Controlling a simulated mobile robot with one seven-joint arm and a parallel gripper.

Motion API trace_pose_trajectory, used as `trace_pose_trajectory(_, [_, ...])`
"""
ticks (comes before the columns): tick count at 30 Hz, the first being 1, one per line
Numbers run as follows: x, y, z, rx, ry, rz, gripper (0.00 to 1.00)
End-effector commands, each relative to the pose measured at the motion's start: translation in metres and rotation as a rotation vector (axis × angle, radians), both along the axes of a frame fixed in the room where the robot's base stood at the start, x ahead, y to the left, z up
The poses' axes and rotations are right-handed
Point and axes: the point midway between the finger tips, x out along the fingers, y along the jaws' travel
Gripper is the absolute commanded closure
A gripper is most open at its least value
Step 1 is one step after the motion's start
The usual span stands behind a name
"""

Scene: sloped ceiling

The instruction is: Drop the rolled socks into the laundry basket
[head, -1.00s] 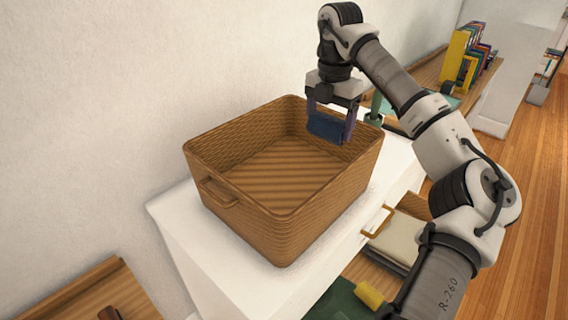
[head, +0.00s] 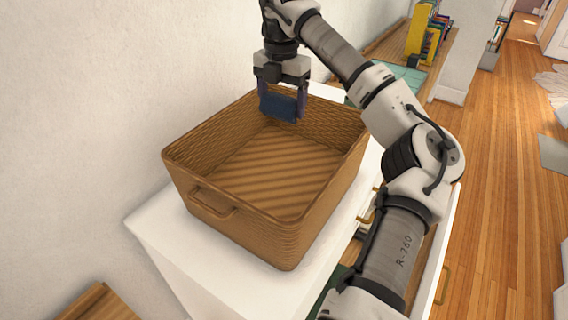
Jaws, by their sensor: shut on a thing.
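The rolled socks (head: 278,106) are a dark blue bundle held between the fingers of my gripper (head: 281,108). My gripper is shut on them and points down. The laundry basket (head: 215,232) is a brown woven, open-topped box with a handle on its near side. It stands on a white cabinet, and the visible part of its inside is empty. In the picture, the socks are over the far part of the basket opening, near its back wall. Their exact height relative to the rim is hard to tell.
The white cabinet top (head: 160,232) shows bare at the near left, with the wall close behind. An open drawer (head: 436,262) sticks out at the right under my arm. Books (head: 424,35) stand on a wooden shelf at the back.

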Motion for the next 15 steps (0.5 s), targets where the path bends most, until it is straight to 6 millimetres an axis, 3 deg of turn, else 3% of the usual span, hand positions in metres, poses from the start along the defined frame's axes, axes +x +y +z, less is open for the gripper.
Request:
trace_pose_trajectory(9, [-0.001,0.000,-0.037,0.001,0.002,0.002,0.45])
trace_pose_trajectory(15, [0.000,0.000,-0.051,0.001,0.000,0.001,0.45])
